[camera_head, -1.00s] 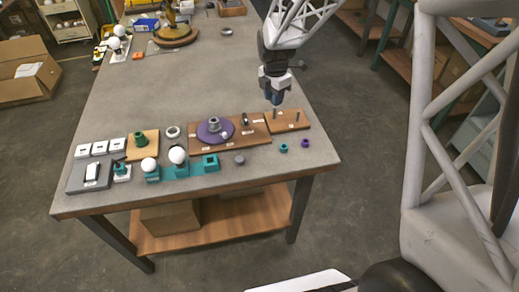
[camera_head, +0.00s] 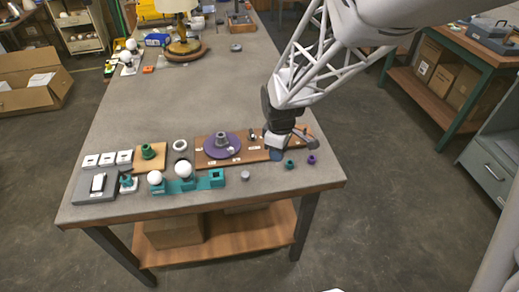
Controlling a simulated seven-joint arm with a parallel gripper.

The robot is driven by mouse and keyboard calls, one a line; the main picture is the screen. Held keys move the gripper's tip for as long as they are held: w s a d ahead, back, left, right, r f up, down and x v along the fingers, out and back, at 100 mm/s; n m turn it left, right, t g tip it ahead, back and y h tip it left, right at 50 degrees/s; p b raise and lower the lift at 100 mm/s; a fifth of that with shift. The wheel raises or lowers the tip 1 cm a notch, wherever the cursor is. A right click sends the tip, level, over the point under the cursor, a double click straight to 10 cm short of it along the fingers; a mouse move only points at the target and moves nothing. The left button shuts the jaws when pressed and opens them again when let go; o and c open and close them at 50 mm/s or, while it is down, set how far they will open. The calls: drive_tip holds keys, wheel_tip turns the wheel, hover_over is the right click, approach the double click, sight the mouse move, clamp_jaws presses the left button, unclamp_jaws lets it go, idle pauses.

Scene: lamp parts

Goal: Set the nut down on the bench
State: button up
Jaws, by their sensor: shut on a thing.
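My gripper (camera_head: 276,156) is low over the right end of the wooden boards, near the bench's front right. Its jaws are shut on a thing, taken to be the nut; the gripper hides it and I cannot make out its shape. I cannot tell whether it touches the board or the bench (camera_head: 215,95). A small teal ring-like part (camera_head: 289,164) stands on the bench just right of the fingertips. A small purple one (camera_head: 311,159) stands further right.
Left of my gripper, a purple disc (camera_head: 211,153) with a grey collar lies on the wooden board (camera_head: 255,156). Lamp parts crowd the left. The bench middle is clear; a lamp (camera_head: 183,45) stands behind.

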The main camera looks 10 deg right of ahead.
drive_tip(key=s+a+f+m, duration=0.2)
drive_tip(key=s+f+m, duration=0.1)
drive_tip(key=s+m, duration=0.7)
drive_tip(key=shift+s+f+m, duration=0.3)
drive_tip(key=shift+s, duration=0.75)
hover_over(265, 167)
drive_tip(key=shift+f, duration=0.75)
drive_tip(key=shift+f, duration=1.75)
drive_tip(key=shift+f, duration=0.15)
drive_tip(key=o, duration=1)
